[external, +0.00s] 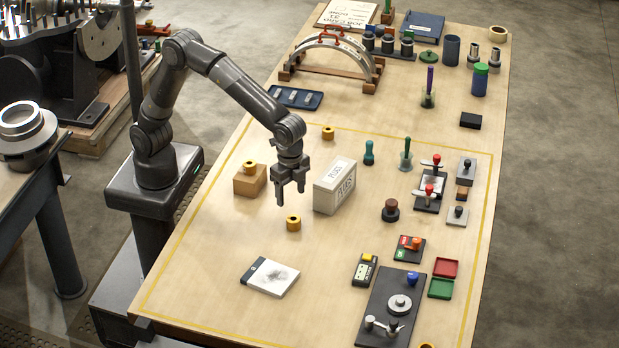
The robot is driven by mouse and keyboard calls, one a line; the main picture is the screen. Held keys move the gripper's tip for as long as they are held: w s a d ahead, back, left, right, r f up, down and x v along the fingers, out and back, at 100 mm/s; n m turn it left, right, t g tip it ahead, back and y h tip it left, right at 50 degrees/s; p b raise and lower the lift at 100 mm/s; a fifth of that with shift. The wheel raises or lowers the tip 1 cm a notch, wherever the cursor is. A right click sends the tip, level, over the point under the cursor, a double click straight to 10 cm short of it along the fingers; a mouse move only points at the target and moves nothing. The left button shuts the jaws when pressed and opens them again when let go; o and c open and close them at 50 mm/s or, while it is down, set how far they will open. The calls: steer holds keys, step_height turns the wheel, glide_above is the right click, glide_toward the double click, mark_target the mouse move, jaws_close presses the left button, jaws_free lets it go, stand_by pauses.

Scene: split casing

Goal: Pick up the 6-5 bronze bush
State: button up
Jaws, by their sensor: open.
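Several small bronze-coloured bushes with dark bores are in the external view. One bush (293,223) stands on the bench just below my gripper in the picture. A second bush (328,132) stands farther back, and a third bush (249,167) sits on a wooden block. A similar bronze-coloured piece (427,345) is cut off at the bottom edge. No size marks are readable, so I cannot tell which is the 6-5 bush. My gripper (290,197) points down, open and empty, apart from the nearest bush.
A pale lettered box (335,187) stands close right of my gripper. The wooden block (250,182) is to its left. A notepad (271,277) lies in front. Stamps, trays and a dark fixture plate (385,322) fill the right side. The bench's front left is clear.

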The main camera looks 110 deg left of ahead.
glide_above(293, 219)
steer(key=f, duration=0.4)
steer(key=shift+s+d+f, duration=0.15)
steer(key=shift+d+f, duration=0.1)
steer(key=shift+d, duration=0.05)
steer(key=shift+w+d+f, duration=0.1)
steer(key=shift+w+f, duration=0.1)
steer(key=shift+f, duration=1.15)
steer(key=shift+w+d+f, duration=0.1)
steer(key=shift+w+f, duration=0.05)
steer(key=shift+f, duration=1.2)
steer(key=shift+c, duration=0.4)
steer(key=c, duration=1.2)
